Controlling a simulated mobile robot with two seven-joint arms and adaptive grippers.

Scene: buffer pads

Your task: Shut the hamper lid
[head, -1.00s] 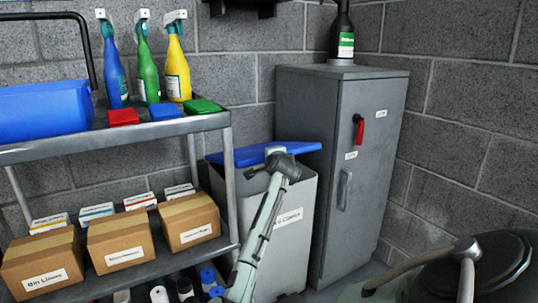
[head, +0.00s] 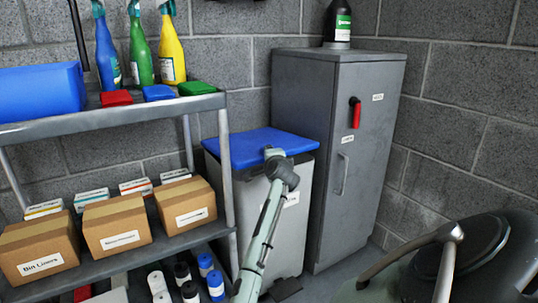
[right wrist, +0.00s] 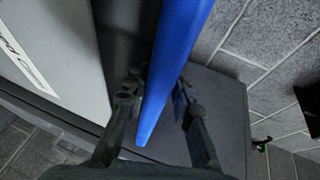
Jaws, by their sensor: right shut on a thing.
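The hamper (head: 285,235) is a tall light-grey bin with a label, between the shelf and the cabinet. Its blue lid (head: 250,145) lies over the top, with its upper face in view. My right gripper (head: 275,157) is at the lid's front edge. In the right wrist view, the fingers of my right gripper (right wrist: 158,92) are on either side of the blue lid (right wrist: 180,40), shut on its edge. The arm hides part of the hamper front and label. A narrow dark strip shows under the lid; I cannot tell how wide the gap is. My left gripper is not in view.
A metal shelf (head: 100,124) with spray bottles, cartons and a blue bin stands close on the left. A grey cabinet (head: 325,190) with a red handle stands close on the right. A dark rounded object (head: 495,265) with a grey tube is at lower right.

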